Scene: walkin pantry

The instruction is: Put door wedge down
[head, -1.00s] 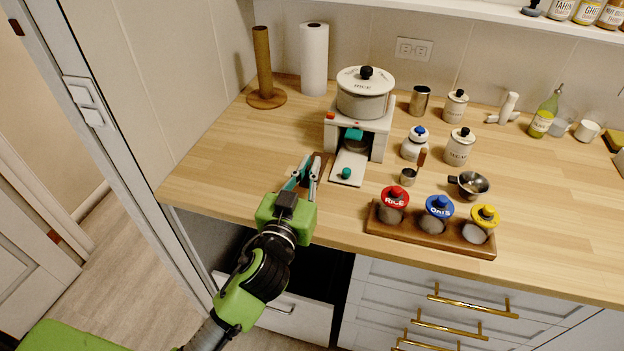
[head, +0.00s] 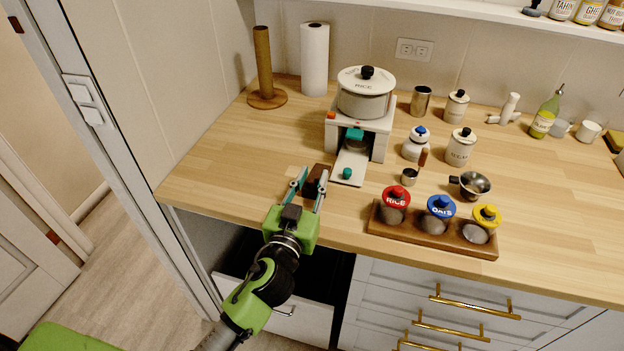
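The door wedge (head: 316,177) appears to be the dark brown block lying on the wooden counter, just left of the white slide-out tray with a teal knob. My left gripper (head: 314,176) reaches over the counter's front edge, low at the block. Its two fingers are spread, with the block between and just beyond them. A finger partly covers the block, and whether either finger touches it I cannot tell. My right gripper is not in view.
The white stand (head: 374,136) with a rice pot (head: 364,104) is behind and right of the block. A jar rack (head: 430,236) stands to the right. An open drawer (head: 300,318) is below. The counter (head: 225,180) is clear to the left.

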